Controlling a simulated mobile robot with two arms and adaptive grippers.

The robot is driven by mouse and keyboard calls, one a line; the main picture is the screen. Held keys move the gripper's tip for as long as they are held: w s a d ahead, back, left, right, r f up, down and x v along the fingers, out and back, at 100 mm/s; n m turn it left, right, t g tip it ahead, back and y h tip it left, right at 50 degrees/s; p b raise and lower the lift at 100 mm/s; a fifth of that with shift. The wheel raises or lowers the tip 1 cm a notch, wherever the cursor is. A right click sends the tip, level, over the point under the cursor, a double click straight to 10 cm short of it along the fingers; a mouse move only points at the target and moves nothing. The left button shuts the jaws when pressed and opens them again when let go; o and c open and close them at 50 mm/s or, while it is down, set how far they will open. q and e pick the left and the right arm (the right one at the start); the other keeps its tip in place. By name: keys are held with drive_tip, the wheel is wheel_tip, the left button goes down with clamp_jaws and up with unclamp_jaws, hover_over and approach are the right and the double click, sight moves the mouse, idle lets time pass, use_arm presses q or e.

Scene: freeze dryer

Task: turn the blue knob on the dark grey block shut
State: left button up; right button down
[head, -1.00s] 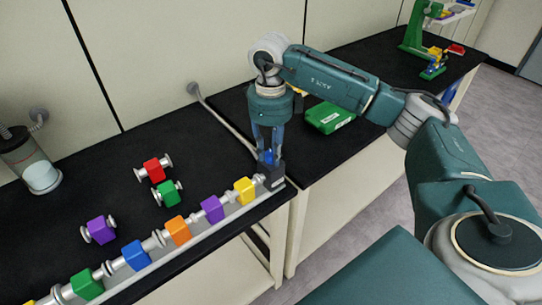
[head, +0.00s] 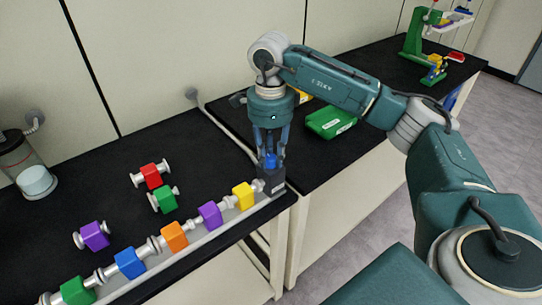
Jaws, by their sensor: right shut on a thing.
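The dark grey block (head: 272,182) sits at the right end of the row of coloured blocks, near the corner of the left bench. The blue knob (head: 270,161) is on top of it. My right gripper (head: 270,156) points straight down over the block, its fingers shut around the blue knob. The knob's exact turn angle cannot be told at this size. My left gripper is not in view.
A rail (head: 215,227) along the bench's front edge carries yellow, purple, orange, blue and green blocks. Loose red (head: 151,176), green (head: 163,198) and purple (head: 94,236) blocks lie behind it. A green case (head: 331,122) lies on the right bench.

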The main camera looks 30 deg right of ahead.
sight(270, 157)
drive_tip(key=shift+w+r, duration=0.2)
drive_tip(key=shift+r, duration=0.05)
drive_tip(key=c, duration=1.5)
unclamp_jaws()
drive_tip(key=shift+c, duration=0.2)
drive_tip(key=shift+o, duration=0.4)
drive_tip(key=shift+s+a+f, duration=0.1)
wheel_tip(270, 157, up, 12)
